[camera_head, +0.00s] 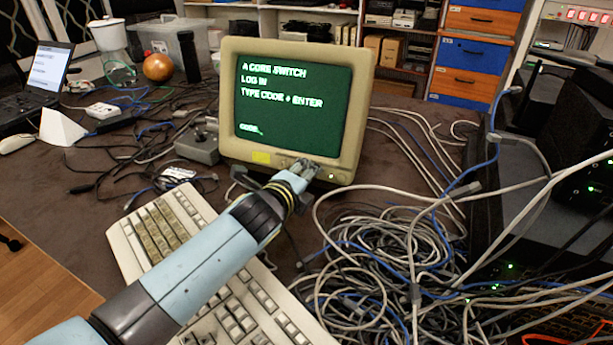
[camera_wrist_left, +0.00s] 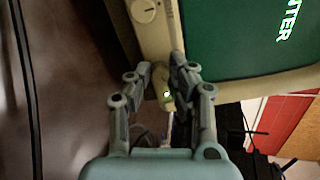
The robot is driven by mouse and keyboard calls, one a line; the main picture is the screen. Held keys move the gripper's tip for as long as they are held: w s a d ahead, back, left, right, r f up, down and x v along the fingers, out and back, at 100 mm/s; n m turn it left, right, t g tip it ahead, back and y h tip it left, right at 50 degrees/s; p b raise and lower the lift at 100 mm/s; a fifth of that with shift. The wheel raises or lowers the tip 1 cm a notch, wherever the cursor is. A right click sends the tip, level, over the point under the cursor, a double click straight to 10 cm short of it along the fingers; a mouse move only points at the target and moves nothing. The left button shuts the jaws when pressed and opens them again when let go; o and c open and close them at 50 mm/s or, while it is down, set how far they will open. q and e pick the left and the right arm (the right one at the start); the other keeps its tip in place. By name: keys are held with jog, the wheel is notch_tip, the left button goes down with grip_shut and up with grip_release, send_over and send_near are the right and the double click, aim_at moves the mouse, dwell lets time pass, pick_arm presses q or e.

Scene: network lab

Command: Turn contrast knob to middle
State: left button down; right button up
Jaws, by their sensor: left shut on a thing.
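The beige monitor (camera_head: 228,110) stands on the desk with its green screen lit, showing login text. My left gripper (camera_head: 305,168) reaches its lower front bezel. In the left wrist view, where the monitor appears turned sideways, the gripper (camera_wrist_left: 159,76) has its fingers on both sides of a small beige part, which I take for the contrast knob; the fingers largely hide it and its pointer cannot be read. My right gripper is not in view.
A beige keyboard (camera_head: 150,228) lies below my left arm. A heap of tangled cables (camera_head: 385,265) fills the desk right of the gripper. A grey joystick box (camera_head: 197,148) stands left of the monitor. Dark network equipment (camera_head: 560,190) stands at the right.

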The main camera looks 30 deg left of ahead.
pick_arm(q)
jog(key=n+b, duration=0.1)
jog(key=n, duration=0.5)
jog(key=shift+f, duration=0.15)
jog(key=n+b, duration=0.2)
jog(key=n, duration=0.4)
dwell(0.3)
jog(key=c, duration=1.2)
grip_release()
jog(key=shift+r, duration=0.3)
notch_tip(320, 180, up, 10)
jog(key=shift+f, duration=0.25)
